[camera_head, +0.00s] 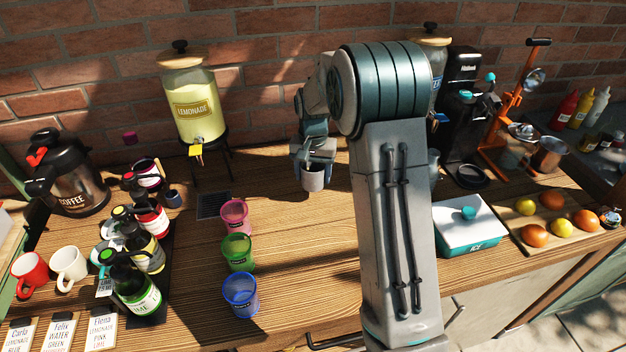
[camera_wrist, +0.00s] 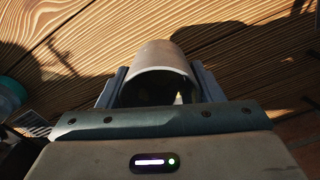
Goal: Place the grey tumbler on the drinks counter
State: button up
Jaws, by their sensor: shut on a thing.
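The grey tumbler (camera_head: 313,179) is between the fingers of my gripper (camera_head: 315,166), which is shut on it near the middle of the wooden counter (camera_head: 300,240). In the wrist view the tumbler (camera_wrist: 160,62) is held between the two fingers of my gripper (camera_wrist: 160,88), with wood grain behind it. I cannot tell whether its base touches the counter or hangs just above it. My arm hides part of the counter to the right.
Pink (camera_head: 235,216), green (camera_head: 238,251) and blue (camera_head: 241,294) tumblers stand in a row to the left. A lemonade dispenser (camera_head: 190,100) stands behind them. An ice box (camera_head: 470,228) and a fruit board (camera_head: 549,240) lie right. Bare wood shows between the coloured tumblers and my arm.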

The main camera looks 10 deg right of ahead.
aim_at(313, 184)
jog(key=shift+w+f, duration=0.25)
jog(key=shift+f, duration=0.05)
jog(key=shift+f+p, duration=0.65)
jog(key=shift+f, duration=1.2)
jog(key=shift+f, duration=0.2)
jog(key=o, duration=1.1)
jog(key=shift+c, duration=0.2)
jog(key=shift+r, duration=0.1)
